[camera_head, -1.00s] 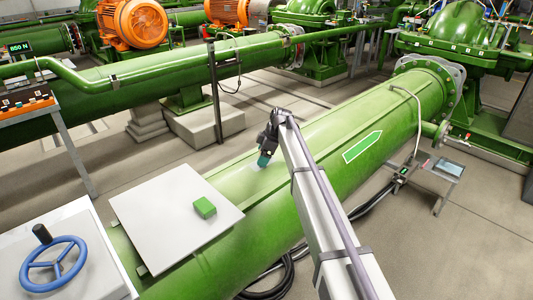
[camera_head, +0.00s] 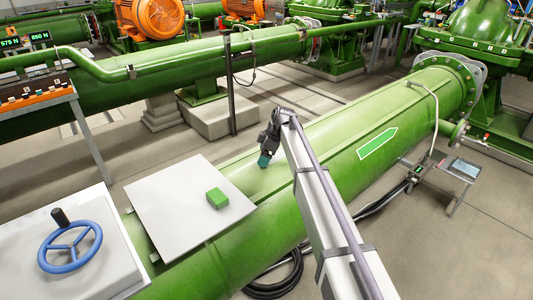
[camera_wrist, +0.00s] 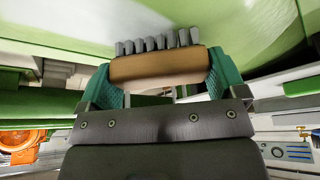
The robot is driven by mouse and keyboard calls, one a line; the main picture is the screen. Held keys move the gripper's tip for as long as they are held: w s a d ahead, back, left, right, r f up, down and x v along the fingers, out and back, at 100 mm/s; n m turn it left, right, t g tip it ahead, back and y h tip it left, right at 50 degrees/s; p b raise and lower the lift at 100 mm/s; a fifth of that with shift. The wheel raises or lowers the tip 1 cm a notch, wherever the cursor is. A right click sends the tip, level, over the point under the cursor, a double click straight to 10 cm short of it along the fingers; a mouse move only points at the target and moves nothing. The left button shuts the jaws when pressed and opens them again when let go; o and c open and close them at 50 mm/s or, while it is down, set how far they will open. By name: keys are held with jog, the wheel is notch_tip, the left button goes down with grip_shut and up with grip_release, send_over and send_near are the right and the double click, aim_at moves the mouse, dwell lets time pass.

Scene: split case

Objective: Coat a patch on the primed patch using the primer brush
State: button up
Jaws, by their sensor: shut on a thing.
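My gripper (camera_head: 265,158) is over the top of the big green pipe (camera_head: 315,140), just right of a white plate. In the wrist view its two teal fingers are shut on the primer brush (camera_wrist: 158,67), which has a wooden body and a row of grey bristles. The bristles point at the pipe's glossy surface (camera_wrist: 190,15); I cannot tell whether they touch it. In the head view the brush is hidden by the gripper. A primed patch is hard to make out on the pipe; only a faint pale area shows by the fingertips.
The white plate (camera_head: 180,222) on the pipe carries a green block (camera_head: 217,198). A blue handwheel (camera_head: 70,250) stands at the lower left. A green arrow sign (camera_head: 378,143) is on the pipe to the right. A black hose (camera_head: 275,287) lies coiled on the floor.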

jog(key=shift+r+p, duration=2.95)
jog(key=shift+p, duration=0.05)
notch_tip(320, 180, up, 3)
jog(key=p, duration=0.3)
jog(key=shift+r, duration=0.15)
